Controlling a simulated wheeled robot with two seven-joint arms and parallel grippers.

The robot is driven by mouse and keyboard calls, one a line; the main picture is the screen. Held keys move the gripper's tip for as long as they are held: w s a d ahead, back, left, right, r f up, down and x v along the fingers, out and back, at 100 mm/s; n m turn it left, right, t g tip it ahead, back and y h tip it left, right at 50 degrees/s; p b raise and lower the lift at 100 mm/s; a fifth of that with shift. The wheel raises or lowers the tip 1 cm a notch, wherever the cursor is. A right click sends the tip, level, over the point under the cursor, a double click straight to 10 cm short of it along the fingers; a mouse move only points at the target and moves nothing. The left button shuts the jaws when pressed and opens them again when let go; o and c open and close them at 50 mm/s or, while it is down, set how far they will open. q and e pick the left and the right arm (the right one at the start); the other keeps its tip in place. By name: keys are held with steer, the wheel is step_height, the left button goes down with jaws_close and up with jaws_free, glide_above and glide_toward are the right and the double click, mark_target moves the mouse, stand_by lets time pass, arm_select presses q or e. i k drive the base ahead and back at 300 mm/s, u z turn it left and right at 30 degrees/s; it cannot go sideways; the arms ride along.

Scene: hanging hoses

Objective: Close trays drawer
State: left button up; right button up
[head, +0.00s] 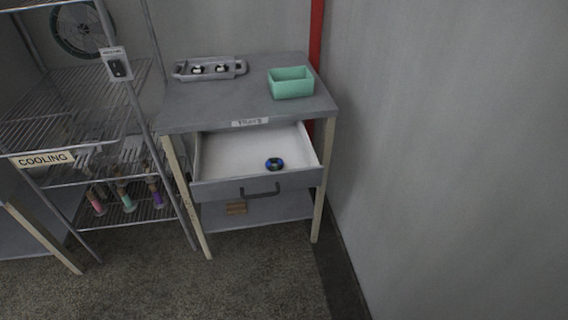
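The trays drawer (225,189) is pulled open toward me from under the top of a grey cabinet table (200,112). Its grey front carries a dark bar handle (260,191). A small label (250,122) sits on the table edge above the drawer; its text is blurred. A small blue and black ring-shaped object (274,164) lies inside on the white drawer floor. Neither of my grippers shows in the head view.
A teal bin (291,83) and a grey tray (209,69) stand on the table top. A wire rack with a COOLING sign (42,158) is at left. A wall (440,150) is close at right. The floor (200,290) in front is clear.

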mark_target(230, 162)
steer(key=i, duration=0.95)
steer(key=z, duration=0.9)
steer(key=k, duration=1.1)
steer(key=u, duration=1.1)
